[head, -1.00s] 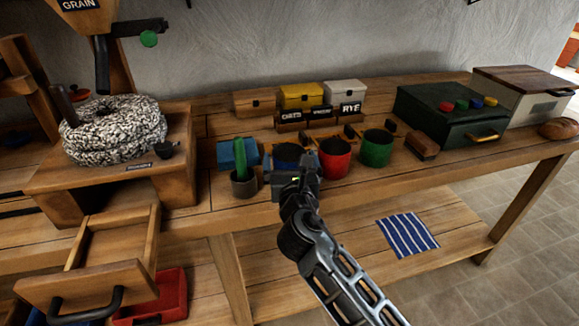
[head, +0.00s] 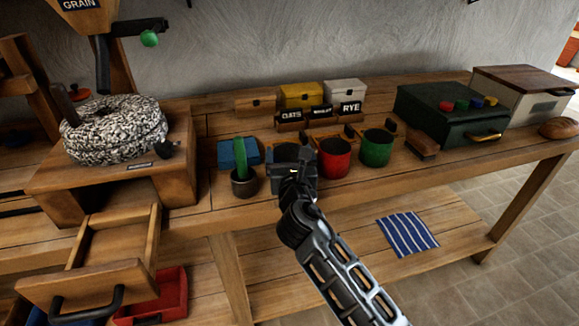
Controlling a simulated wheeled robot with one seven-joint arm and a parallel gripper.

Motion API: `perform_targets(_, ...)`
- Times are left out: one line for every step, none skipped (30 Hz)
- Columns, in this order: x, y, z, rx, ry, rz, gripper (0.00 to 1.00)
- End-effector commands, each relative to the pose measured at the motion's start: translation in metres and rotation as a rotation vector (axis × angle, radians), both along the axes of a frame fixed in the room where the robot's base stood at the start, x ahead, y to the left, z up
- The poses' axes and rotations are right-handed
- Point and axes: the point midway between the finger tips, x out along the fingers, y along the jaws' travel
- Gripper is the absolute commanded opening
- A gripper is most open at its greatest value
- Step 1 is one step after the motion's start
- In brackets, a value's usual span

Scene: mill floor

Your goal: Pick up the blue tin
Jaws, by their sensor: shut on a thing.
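The blue tin (head: 285,153) stands at the left end of a row of tins on the bench. Its dark open top shows, but my gripper hides most of its front. My gripper (head: 296,177) is at the near side of the tin and is shut on it. The fingertips are mostly hidden by the wrist. I cannot tell whether the tin's base touches the bench.
A red tin (head: 334,158) and a green tin (head: 376,150) stand close to the right. A dark cup (head: 244,182) with a green item is close on the left, before a blue block (head: 226,152). An open drawer (head: 86,284) juts out at lower left.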

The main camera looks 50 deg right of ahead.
Motion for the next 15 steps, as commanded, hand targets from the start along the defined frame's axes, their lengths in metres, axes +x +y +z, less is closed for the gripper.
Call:
perform_targets(0.000,0.000,0.000,-0.001,-0.001,0.000,0.54)
perform_targets(0.000,0.000,0.000,-0.001,-0.001,0.000,0.54)
perform_targets(0.000,0.000,0.000,-0.001,-0.001,0.000,0.54)
perform_targets(0.000,0.000,0.001,-0.001,-0.001,0.000,0.54)
perform_targets(0.000,0.000,0.001,-0.001,-0.001,0.000,0.54)
perform_targets(0.000,0.000,0.002,-0.001,-0.001,0.000,0.54)
perform_targets(0.000,0.000,0.003,-0.001,-0.001,0.000,0.54)
perform_targets(0.000,0.000,0.005,0.000,-0.001,0.000,0.54)
perform_targets(0.000,0.000,0.008,-0.001,-0.002,0.000,0.54)
perform_targets(0.000,0.000,0.010,0.000,-0.003,0.000,0.54)
perform_targets(0.000,0.000,0.013,0.000,-0.003,0.000,0.54)
perform_targets(0.000,0.000,0.018,-0.001,-0.004,0.000,0.54)
perform_targets(0.000,0.000,0.022,-0.001,-0.003,0.001,0.54)
perform_targets(0.000,0.000,0.027,0.000,-0.004,0.001,0.54)
perform_targets(0.000,0.001,0.034,-0.001,-0.004,0.001,0.54)
